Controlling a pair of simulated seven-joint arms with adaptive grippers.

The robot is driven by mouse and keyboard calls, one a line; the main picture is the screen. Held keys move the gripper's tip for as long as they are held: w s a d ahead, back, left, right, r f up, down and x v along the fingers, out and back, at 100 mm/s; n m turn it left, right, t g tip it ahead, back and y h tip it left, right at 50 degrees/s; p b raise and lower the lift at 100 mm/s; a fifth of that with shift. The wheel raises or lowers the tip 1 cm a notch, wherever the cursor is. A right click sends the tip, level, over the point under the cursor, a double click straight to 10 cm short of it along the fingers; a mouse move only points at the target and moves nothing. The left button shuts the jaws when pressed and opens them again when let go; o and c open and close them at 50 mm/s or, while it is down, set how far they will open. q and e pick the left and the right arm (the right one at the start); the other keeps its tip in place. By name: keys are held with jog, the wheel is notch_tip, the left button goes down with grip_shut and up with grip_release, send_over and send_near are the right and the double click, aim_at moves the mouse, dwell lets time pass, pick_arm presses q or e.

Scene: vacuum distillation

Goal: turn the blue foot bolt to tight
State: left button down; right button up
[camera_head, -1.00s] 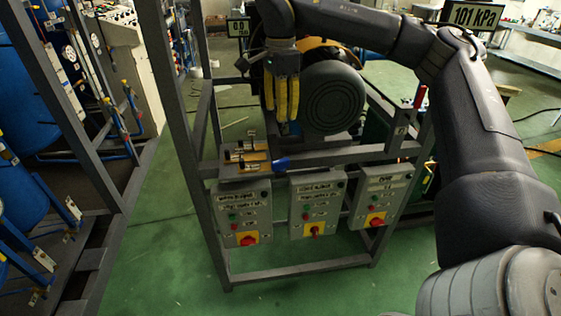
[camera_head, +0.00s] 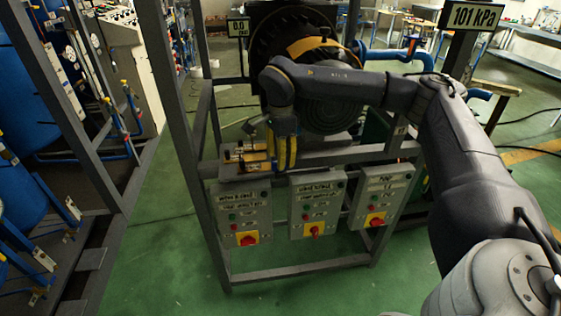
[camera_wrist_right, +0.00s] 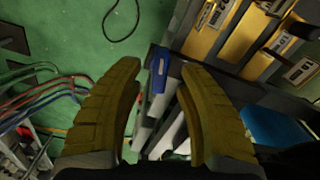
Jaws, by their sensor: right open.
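The blue foot bolt (camera_wrist_right: 159,76) shows in the right wrist view as a small blue piece at the end of the frame's grey bar. It appears between the two yellow fingertips of my right gripper (camera_wrist_right: 160,67), with gaps on both sides; its depth relative to the tips is hard to tell. In the head view my right gripper (camera_head: 286,165) is open, pointing down at the right end of the brass-coloured blocks, and its fingers cover the bolt. My left gripper is not in view.
Brass-coloured blocks (camera_head: 246,157) sit on the frame just left of the gripper. Three grey switch boxes (camera_head: 318,190) hang below. A large round dark machine (camera_head: 325,112) stands behind the forearm. Green floor is open at the lower left.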

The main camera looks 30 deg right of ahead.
jog(key=shift+f, duration=0.85)
jog(key=shift+c, duration=0.5)
grip_shut()
